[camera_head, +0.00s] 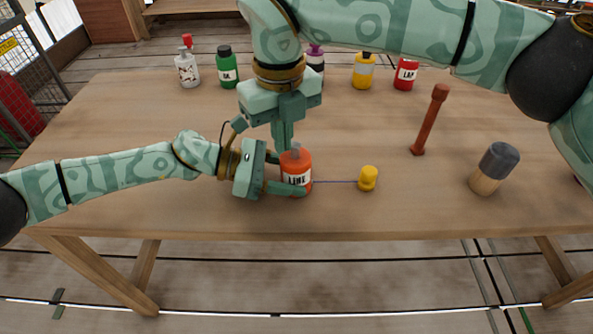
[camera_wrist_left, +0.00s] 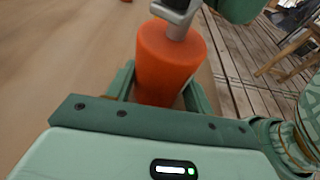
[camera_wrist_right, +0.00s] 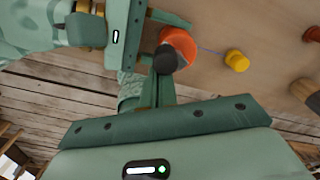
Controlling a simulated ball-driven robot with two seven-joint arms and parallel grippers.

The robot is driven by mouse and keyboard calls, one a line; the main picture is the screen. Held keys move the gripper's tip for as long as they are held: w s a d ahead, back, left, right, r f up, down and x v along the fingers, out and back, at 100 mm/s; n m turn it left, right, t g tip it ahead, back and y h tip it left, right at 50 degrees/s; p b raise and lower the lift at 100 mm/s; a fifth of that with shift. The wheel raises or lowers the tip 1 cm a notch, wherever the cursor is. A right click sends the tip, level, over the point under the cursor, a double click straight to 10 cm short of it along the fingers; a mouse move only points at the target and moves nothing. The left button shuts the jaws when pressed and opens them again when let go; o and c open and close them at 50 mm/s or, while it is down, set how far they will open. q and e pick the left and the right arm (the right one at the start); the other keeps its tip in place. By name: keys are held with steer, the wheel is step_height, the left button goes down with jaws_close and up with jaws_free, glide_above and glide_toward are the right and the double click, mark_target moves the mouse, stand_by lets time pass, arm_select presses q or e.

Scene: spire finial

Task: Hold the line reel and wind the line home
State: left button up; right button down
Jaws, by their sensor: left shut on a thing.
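The line reel (camera_head: 297,167) is an orange-red canister labelled LINE with a grey crank on top. It stands upright near the table's front edge. My left gripper (camera_head: 285,180) is shut on its body; the left wrist view shows the reel (camera_wrist_left: 168,65) between the fingers. My right gripper (camera_head: 284,142) points down just above the reel, by the crank (camera_wrist_left: 178,18). In the right wrist view its fingers are close together beside the dark crank knob (camera_wrist_right: 165,60); whether they grip it is unclear. A thin line runs right to a yellow piece (camera_head: 368,179).
The wooden table (camera_head: 230,220) is clear around the reel's left and front. Several bottles, including a green one (camera_head: 227,68) and a red one (camera_head: 405,75), line the back.

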steer(key=shift+w+a, duration=0.15)
steer(key=shift+w, duration=0.2)
steer(key=shift+s, duration=0.15)
stand_by(0.3)
steer(key=shift+s, duration=0.2)
step_height(320, 180, up, 7)
stand_by(0.7)
stand_by(0.3)
